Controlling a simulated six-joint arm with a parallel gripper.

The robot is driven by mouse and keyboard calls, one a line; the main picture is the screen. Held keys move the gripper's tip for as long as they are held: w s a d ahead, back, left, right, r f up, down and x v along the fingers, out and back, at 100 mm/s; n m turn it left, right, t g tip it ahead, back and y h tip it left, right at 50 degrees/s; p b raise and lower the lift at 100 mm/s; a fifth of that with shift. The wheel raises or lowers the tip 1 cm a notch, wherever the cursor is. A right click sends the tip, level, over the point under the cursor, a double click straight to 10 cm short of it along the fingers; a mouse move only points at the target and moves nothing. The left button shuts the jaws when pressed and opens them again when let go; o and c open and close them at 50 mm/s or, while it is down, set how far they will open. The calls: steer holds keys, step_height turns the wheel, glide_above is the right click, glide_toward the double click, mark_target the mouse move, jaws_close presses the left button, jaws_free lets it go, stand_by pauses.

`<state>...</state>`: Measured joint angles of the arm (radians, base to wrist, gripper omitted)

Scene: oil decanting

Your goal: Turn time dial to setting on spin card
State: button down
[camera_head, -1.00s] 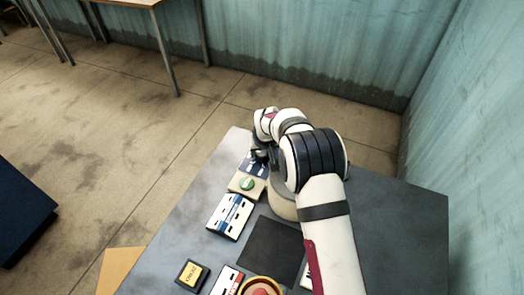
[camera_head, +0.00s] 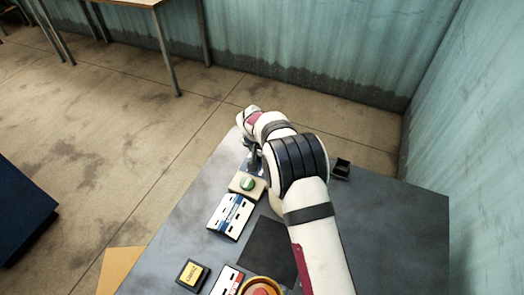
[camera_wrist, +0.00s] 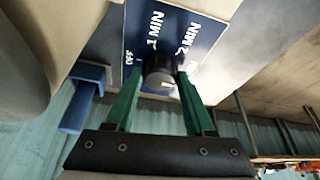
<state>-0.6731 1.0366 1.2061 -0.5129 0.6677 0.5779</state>
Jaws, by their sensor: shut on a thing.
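The time dial (camera_wrist: 159,72) is a dark round knob on a blue panel (camera_wrist: 205,32) in the wrist view. White labels OFF, 1 MIN and 2 MIN surround it. A small pale mark shows on the knob's right side, but its exact setting is hard to read. My gripper (camera_wrist: 158,77) has its two green fingers shut on opposite sides of the dial. In the head view the dial is hidden by my gripper (camera_head: 253,160) at the table's far left corner. A yellow card in a dark frame (camera_head: 191,274) lies near the front; its print is too small to read surely.
A beige block with a green button (camera_head: 246,185) and a white-and-blue labelled panel (camera_head: 231,215) stand nearer. A dark square (camera_head: 266,250), a red-topped round control (camera_head: 262,289) and a small black box (camera_head: 341,169) are also on the grey table (camera_head: 400,240).

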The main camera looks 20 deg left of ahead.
steer(key=shift+c, duration=1.3)
jaws_free()
steer(key=v, duration=1.5)
steer(key=shift+r, duration=0.4)
